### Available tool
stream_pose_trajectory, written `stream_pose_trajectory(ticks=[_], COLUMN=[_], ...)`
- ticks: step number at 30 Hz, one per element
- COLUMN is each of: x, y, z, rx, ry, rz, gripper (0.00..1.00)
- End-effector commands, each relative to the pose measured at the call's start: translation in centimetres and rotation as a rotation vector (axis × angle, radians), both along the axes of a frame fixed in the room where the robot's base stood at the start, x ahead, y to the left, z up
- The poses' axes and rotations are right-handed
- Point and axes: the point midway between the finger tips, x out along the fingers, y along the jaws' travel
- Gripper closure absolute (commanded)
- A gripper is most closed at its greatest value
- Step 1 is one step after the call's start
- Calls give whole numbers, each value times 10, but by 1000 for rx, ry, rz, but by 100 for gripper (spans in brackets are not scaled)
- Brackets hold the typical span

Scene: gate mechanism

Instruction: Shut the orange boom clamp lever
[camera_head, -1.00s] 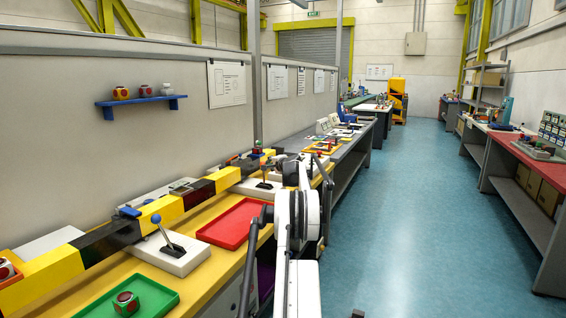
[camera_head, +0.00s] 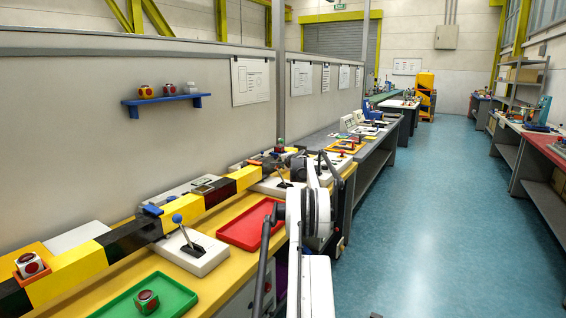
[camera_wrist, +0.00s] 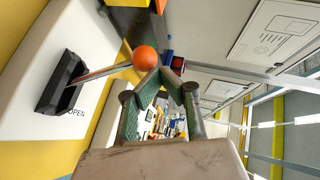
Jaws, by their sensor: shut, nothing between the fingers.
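The orange ball (camera_wrist: 146,58) tops a metal lever shaft in the wrist view. The shaft slants from a black slotted mount (camera_wrist: 62,83) on a white plate (camera_wrist: 30,100) marked OPEN. My gripper (camera_wrist: 160,76) is shut and empty, its green-padded fingers meeting close beside the ball; I cannot tell whether they touch it. In the head view my arm covers much of that area and the gripper cannot be made out clearly. The striped yellow and black boom (camera_head: 70,275) runs along the bench.
A blue-knobbed lever (camera_head: 177,218) stands on a nearer white plate (camera_head: 205,258). A red tray (camera_head: 250,228) and a green tray (camera_head: 180,302) holding a cube (camera_head: 147,300) lie on the yellow bench. A blue shelf (camera_head: 168,103) hangs on the wall. The blue floor (camera_head: 420,220) is clear.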

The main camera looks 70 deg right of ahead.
Motion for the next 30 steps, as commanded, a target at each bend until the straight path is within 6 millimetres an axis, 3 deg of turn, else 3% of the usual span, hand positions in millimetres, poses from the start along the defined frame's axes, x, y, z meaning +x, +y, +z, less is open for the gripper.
stream_pose_trajectory(ticks=[17,26,30], x=[4,-18,-25], y=[3,6,16], z=[0,29,36], rx=[1,1,1], ry=[0,-1,-1], rz=[6,11,14], gripper=[100,100,100])
